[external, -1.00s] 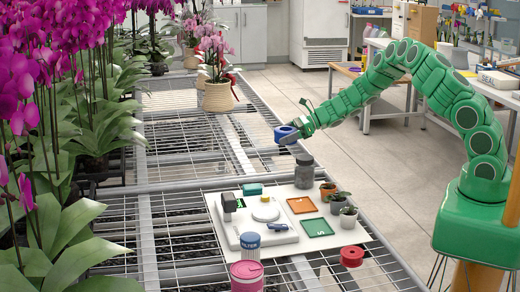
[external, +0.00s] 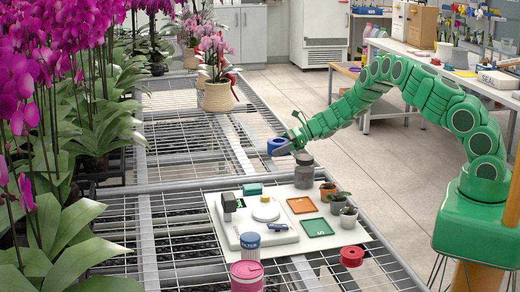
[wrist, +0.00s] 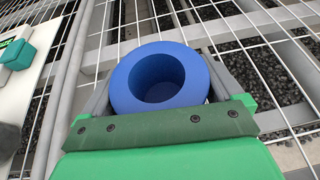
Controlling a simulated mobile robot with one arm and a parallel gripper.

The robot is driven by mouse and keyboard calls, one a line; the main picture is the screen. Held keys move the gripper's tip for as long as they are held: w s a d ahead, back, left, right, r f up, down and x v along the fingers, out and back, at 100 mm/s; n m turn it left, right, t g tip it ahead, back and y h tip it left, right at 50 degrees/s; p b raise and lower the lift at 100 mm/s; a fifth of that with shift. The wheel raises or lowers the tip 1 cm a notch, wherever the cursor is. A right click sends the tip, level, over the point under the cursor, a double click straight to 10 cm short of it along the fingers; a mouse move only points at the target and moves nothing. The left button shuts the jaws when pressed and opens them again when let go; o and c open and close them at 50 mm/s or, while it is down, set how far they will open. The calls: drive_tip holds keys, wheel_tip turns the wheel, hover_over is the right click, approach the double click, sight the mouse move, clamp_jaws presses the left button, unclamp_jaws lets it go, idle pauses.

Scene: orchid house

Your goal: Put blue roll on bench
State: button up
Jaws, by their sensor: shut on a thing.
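The blue roll (external: 277,146) is a short ring with a round hole. My gripper (external: 287,149) is shut on it, with one finger on each side of the roll in the wrist view (wrist: 160,78). The roll is over the wire mesh bench (external: 180,160), just beyond the white board; the wrist view shows mesh bars under it. I cannot tell whether the roll touches the mesh or is a little above it. The bench mesh also shows in the wrist view (wrist: 245,25).
A red roll (external: 351,256) and a pink canister (external: 246,276) stand near the front. A potted orchid (external: 217,97) stands farther back. Mesh left of the roll is clear.

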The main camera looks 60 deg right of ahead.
drive_tip(key=shift+f, duration=0.7)
drive_tip(key=shift+f, duration=0.2)
drive_tip(key=o, duration=0.9)
drive_tip(key=shift+c, duration=0.2)
drive_tip(key=shift+r, duration=0.1)
